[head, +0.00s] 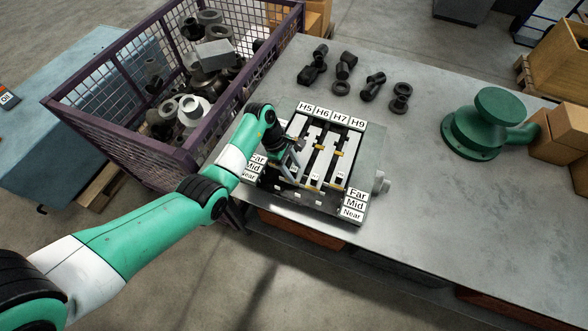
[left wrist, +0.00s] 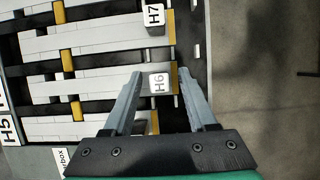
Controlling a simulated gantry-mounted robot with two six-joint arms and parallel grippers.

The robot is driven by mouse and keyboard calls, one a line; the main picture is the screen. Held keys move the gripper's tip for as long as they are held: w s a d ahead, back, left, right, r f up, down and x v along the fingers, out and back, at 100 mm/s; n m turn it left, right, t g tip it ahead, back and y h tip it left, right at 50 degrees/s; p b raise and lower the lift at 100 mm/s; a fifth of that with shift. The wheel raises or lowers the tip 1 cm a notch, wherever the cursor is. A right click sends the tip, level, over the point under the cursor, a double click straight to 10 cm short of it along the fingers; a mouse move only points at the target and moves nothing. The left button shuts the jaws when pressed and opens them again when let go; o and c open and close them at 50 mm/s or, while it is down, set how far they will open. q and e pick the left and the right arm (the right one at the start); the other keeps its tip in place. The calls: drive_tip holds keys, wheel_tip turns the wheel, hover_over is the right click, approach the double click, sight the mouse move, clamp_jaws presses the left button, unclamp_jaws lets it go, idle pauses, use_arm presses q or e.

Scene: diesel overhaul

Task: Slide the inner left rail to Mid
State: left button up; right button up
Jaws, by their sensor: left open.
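The fixture (head: 352,140) on the table holds several parallel pale rails under the tags H5, H6, H7 and H9. The inner left rail, tagged H6, shows as a pale bar (left wrist: 85,87) in the left wrist view. Its white H6 block (left wrist: 160,83) sits at the rail's near end. My left gripper (left wrist: 160,73) is open, with one finger on each side of this block. Contact cannot be told. In the head view the left gripper (head: 290,168) is over the fixture's left part and hides some of the left rails. My right gripper is not in view.
Far, Mid and Near labels (head: 356,203) stand at the fixture's right; the left set is partly hidden. The H7 block (left wrist: 154,19) lies beside the H6 rail. A purple mesh bin (head: 120,167) stands left. Dark parts (head: 345,65) and a green flanged part (head: 480,135) lie beyond.

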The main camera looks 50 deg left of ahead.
use_arm(q)
drive_tip(key=p+v, duration=0.1)
drive_tip(key=v, duration=1)
drive_tip(key=shift+p, duration=0.35)
